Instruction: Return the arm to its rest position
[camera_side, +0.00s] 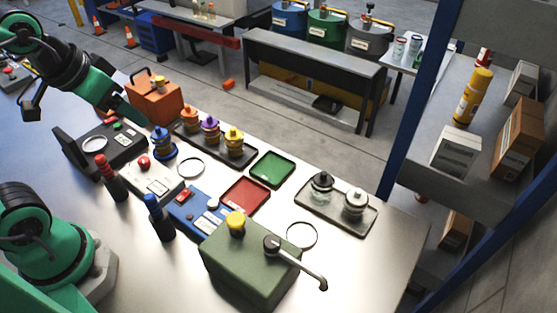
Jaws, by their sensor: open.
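My gripper (84,110) is at the upper left, raised over the far left part of the workbench (375,270). Its jaws are spread apart with nothing between them. One dark jaw points down at the left, and a green part reaches down to the right, left of the orange box (154,101) in the picture. My arm's green and black lower part stands at the lower left. The links joining it to the gripper are partly outside the frame.
Below the gripper are a black case (110,145), a white box with a red button (150,180) and two dark bottles. A tray of coloured canisters (240,155), red and green trays, and a green fuel can (250,265) stand farther right.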

